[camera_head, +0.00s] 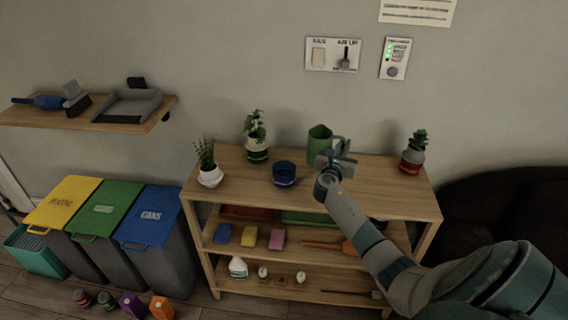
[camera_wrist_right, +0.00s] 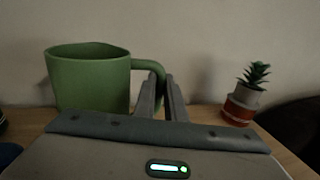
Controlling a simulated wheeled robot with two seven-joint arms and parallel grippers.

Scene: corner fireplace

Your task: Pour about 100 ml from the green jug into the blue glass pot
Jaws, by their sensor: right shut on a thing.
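The green jug (camera_head: 319,144) stands upright at the back of the wooden shelf unit's top, right of its middle. It fills the left of the right wrist view (camera_wrist_right: 88,82), its handle toward the right. My right gripper (camera_head: 341,158) is shut on the jug's handle; the fingers (camera_wrist_right: 163,97) show at the handle in the right wrist view. The blue glass pot (camera_head: 284,173) stands on the same top, left of the jug and apart from it. What is inside the jug cannot be seen. My left gripper is not in view.
Potted plants stand on the unit top (camera_head: 240,186): a white-potted one (camera_head: 209,172) at left, another (camera_head: 256,148) behind the blue pot, a succulent (camera_head: 413,160) at right. Lower shelves hold sponges and bottles. Bins (camera_head: 155,225) stand at left, a dark sofa (camera_head: 505,200) at right.

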